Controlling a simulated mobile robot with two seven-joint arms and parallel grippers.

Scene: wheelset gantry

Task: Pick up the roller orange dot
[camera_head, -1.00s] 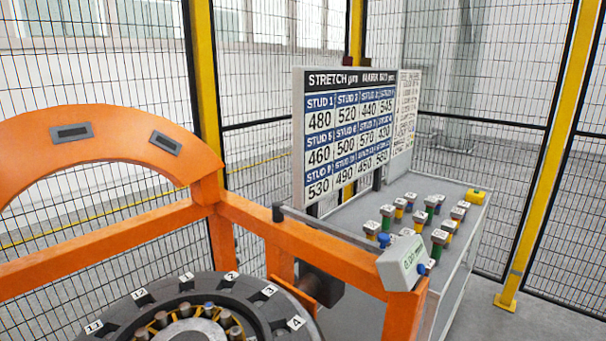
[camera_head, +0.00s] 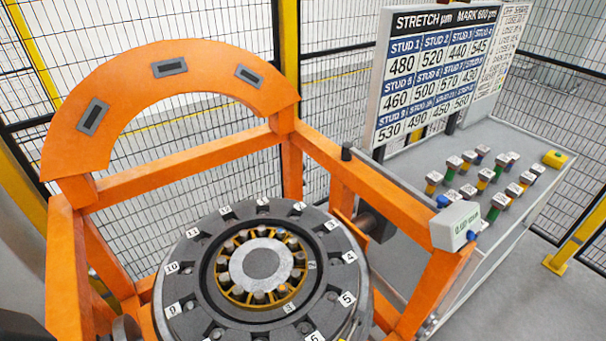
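The rollers (camera_head: 225,277) stand in a yellow cage ring around a pale grey hub (camera_head: 262,263), inside a dark wheel with numbered white tags (camera_head: 205,240). One roller toward the back right has a bluish top (camera_head: 281,233). Neither of my grippers is in view.
An orange gantry frame (camera_head: 190,155) with an arch surrounds the wheel. A grey box with a display (camera_head: 456,226) sits on its right rail. Beyond, a table (camera_head: 545,190) holds several coloured studs (camera_head: 468,190) and a stretch board (camera_head: 440,75). Mesh fencing encloses the place.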

